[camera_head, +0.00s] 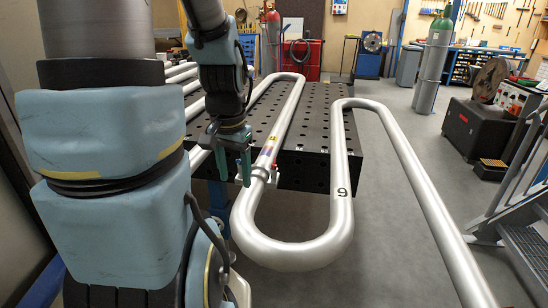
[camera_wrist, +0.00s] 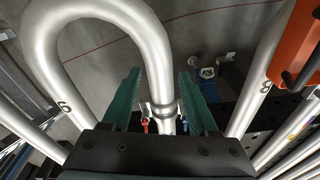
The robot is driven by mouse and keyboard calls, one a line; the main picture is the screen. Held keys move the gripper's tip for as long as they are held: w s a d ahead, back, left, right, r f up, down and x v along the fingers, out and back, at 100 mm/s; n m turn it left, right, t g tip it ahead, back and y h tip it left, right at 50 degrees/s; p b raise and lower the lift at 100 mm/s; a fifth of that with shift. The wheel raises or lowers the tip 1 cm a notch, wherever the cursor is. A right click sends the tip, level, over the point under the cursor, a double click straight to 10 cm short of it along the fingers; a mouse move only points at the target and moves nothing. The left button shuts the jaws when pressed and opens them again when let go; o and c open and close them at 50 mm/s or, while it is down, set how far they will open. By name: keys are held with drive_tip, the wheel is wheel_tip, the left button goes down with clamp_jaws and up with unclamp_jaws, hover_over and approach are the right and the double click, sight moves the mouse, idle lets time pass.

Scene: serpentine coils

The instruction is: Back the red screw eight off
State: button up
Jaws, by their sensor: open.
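My gripper (camera_head: 235,180) hangs at the left side of the front U-bend of a silver pipe (camera_head: 300,252), with its teal fingers apart. In the wrist view, the open fingers (camera_wrist: 160,75) stand on either side of the pipe, with a metal collar (camera_wrist: 162,110) on it between them. A small red part (camera_wrist: 146,125), perhaps a screw, shows beside the collar near the left finger. A red part (camera_head: 274,168) also shows by the collar in the head view. No contact between fingers and red part is visible.
A black perforated table (camera_head: 320,130) stands behind the bend. The pipe carries a mark that reads 9 or 6 (camera_head: 342,192). In the wrist view, an orange body (camera_wrist: 296,45) sits at upper right and a blue fitting (camera_wrist: 207,72) lies beyond the fingers.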

drive_tip(key=w+d+m, duration=0.1)
drive_tip(key=m, duration=0.2)
drive_tip(key=w+r+m, duration=0.1)
drive_tip(key=w+m, duration=0.1)
drive_tip(key=m, duration=0.1)
drive_tip(key=w+d+m+p, duration=0.1)
drive_tip(key=w+m, duration=0.1)
drive_tip(key=m, duration=0.1)
drive_tip(key=shift+d+r+g, duration=0.3)
drive_tip(key=shift+r, duration=0.05)
drive_tip(key=c, duration=0.3)
wheel_tip(320, 180, up, 3)
drive_tip(key=m+p, duration=0.3)
drive_tip(key=m, duration=2.2)
hover_over(274, 165)
drive_tip(key=w, duration=0.2)
drive_tip(key=shift+g, duration=0.4)
wheel_tip(274, 165, down, 10)
drive_tip(key=shift+s+d+r+p, duration=0.1)
drive_tip(key=shift+r+p, duration=0.1)
drive_tip(key=shift+p, duration=0.75)
drive_tip(key=shift+c, duration=0.2)
clamp_jaws()
